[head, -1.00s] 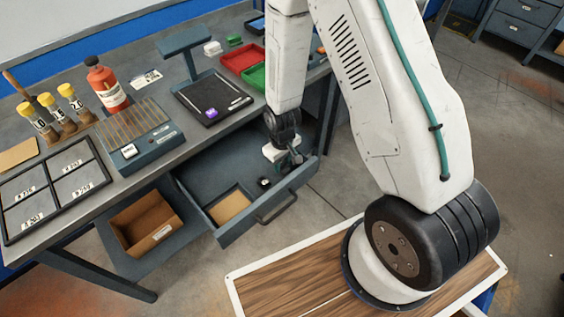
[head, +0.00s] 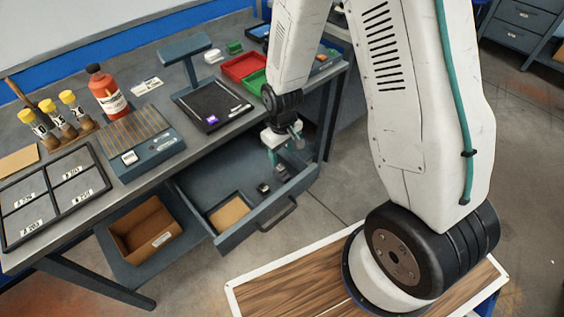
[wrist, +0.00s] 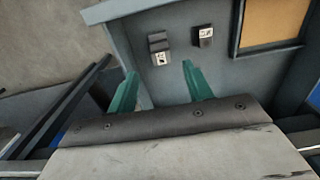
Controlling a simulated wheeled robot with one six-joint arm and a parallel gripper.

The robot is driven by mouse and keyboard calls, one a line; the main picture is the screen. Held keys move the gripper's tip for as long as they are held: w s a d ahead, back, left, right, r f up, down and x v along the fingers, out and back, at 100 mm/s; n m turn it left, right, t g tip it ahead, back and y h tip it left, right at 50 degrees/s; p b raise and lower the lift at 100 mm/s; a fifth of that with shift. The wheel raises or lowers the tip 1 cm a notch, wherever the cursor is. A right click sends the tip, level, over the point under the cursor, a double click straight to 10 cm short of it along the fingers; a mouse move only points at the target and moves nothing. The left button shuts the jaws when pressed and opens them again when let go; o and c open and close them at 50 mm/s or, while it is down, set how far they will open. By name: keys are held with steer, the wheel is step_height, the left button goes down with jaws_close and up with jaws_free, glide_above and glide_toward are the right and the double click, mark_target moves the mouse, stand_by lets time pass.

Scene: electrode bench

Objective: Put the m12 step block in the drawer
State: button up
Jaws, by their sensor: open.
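A small grey stepped block (wrist: 158,48) with a white label lies on the drawer floor; I take it for the m12 step block, but the label is too small to read. In the head view the block (head: 281,172) sits toward the right end of the open drawer (head: 208,180). My gripper (wrist: 159,68) is open and empty, its green fingers to either side of the block in the picture and apart from it. In the head view my gripper (head: 286,156) hangs above the drawer.
A second small dark labelled block (wrist: 202,36) lies beside it in the drawer, and also shows in the head view (head: 264,188). A tan-bottomed compartment (head: 230,212) is farther left. The drawer front with its handle (head: 277,213) and the bench edge border this space.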

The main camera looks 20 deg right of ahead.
steer(key=s+d+r+m, duration=0.1)
steer(key=s+r, duration=0.2)
steer(key=r, duration=0.8)
steer(key=s+d+r+m, duration=0.1)
steer(key=s+r, duration=0.2)
steer(key=r, duration=0.7)
steer(key=s+d+r+m+t, duration=0.1)
steer(key=s+r, duration=1.1)
steer(key=s, duration=0.4)
steer(key=shift+s+r+m, duration=0.25)
steer(key=shift+r+m, duration=0.05)
steer(key=shift+d, duration=0.1)
